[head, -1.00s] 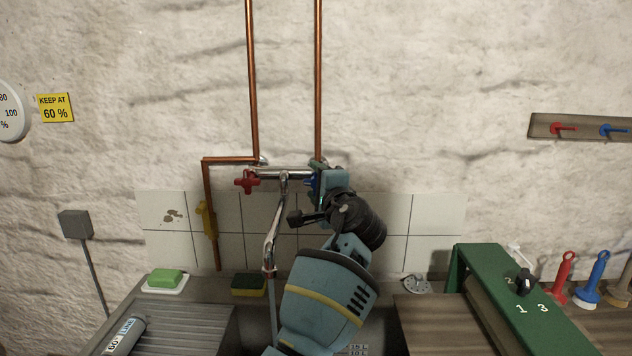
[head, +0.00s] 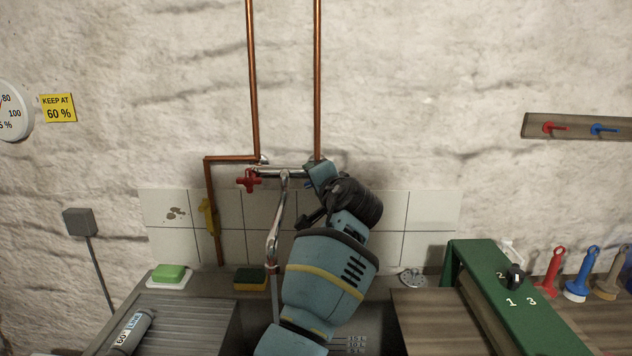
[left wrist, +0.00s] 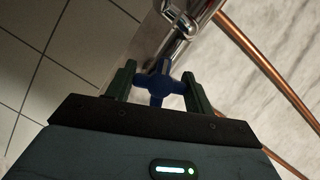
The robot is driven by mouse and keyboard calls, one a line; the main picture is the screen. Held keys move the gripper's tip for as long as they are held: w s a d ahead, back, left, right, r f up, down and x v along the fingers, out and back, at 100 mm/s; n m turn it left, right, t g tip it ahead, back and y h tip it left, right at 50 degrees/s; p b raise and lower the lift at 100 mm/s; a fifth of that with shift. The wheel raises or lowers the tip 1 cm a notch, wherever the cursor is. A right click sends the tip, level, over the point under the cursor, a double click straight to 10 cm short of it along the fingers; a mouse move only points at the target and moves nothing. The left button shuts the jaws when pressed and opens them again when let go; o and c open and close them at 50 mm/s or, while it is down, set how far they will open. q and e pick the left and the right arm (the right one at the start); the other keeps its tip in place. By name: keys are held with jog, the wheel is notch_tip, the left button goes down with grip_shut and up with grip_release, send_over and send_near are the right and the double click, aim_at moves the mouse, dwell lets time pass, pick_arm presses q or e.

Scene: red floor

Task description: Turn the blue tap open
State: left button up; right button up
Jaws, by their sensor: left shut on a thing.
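The blue tap (left wrist: 160,88) is a cross-shaped handle at the right end of the chrome mixer (head: 274,172). In the left wrist view it sits between the two dark green fingers of my left gripper (left wrist: 160,80), which are shut on it. In the head view my left gripper (head: 318,172) covers the blue tap. The red tap (head: 248,181) is at the mixer's left end, apart from my gripper. The spout (head: 275,240) hangs down over the sink (head: 376,330). A thin pale line shows below the spout; I cannot tell if it is water. My right gripper is out of view.
Copper pipes (head: 318,80) run up the wall behind the mixer. A yellow-handled valve (head: 208,214) is on the left pipe. A green box (head: 490,285) with a black knob stands at right.

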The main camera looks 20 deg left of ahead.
pick_arm(q)
jog(key=o, duration=1)
jog(key=shift+s, duration=0.15)
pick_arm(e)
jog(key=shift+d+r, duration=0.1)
